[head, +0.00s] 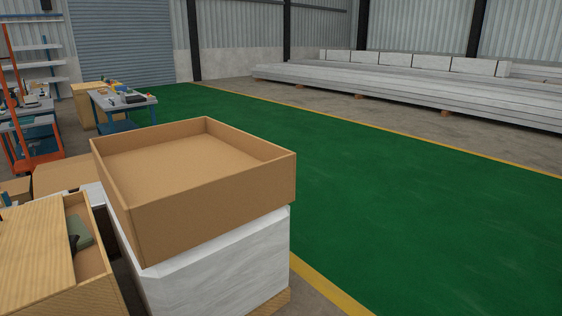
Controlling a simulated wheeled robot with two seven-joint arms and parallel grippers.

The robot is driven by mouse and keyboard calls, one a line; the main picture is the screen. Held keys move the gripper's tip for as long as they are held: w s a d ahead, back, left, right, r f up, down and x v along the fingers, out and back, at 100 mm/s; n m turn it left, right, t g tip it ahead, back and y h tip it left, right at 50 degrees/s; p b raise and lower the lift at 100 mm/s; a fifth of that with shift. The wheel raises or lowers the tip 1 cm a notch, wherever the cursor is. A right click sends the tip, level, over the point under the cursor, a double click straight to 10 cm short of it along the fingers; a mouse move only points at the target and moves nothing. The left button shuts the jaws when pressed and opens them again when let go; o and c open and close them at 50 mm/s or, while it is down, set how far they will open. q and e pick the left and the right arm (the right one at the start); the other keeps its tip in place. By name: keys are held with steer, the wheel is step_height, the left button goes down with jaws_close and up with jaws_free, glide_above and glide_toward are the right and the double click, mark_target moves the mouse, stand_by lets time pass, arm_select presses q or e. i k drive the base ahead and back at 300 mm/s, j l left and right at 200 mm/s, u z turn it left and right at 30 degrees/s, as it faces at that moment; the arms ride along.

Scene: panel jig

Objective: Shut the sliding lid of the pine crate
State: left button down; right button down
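The pine crate (107,290) stands at the lower left, cut off by the picture's left and bottom edges. Its sliding lid (32,250) has a striped wood grain and covers the left part of the top. An open gap shows along the crate's right side. Through it I see a green object (84,232) and a small dark part beside the lid's edge. The rest of the inside is hidden under the lid. Neither of my grippers is in view.
A large open brown box (215,205) sits on a white wrapped block (220,275) just right of the crate. A workbench (122,100) and an orange-framed rack stand behind at left. The green floor (400,220) to the right is clear. Long pale beams (420,85) lie at the back.

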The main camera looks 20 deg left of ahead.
mark_target(36, 262)
steer(key=i+j+u, duration=0.1)
steer(key=u, duration=0.4)
steer(key=i+u, duration=0.25)
steer(key=u, duration=0.25)
steer(key=i+u, duration=0.2)
steer(key=u, duration=0.3)
steer(key=i+l+u, duration=0.1)
steer(key=u, duration=0.4)
steer(key=i+l+u, duration=0.2)
steer(key=u, duration=0.3)
steer(key=i+l+u, duration=0.15)
steer(key=i+u, duration=0.2)
steer(key=i+l+u, duration=0.25)
steer(key=i+u, duration=0.15)
steer(key=i+l+u, duration=0.35)
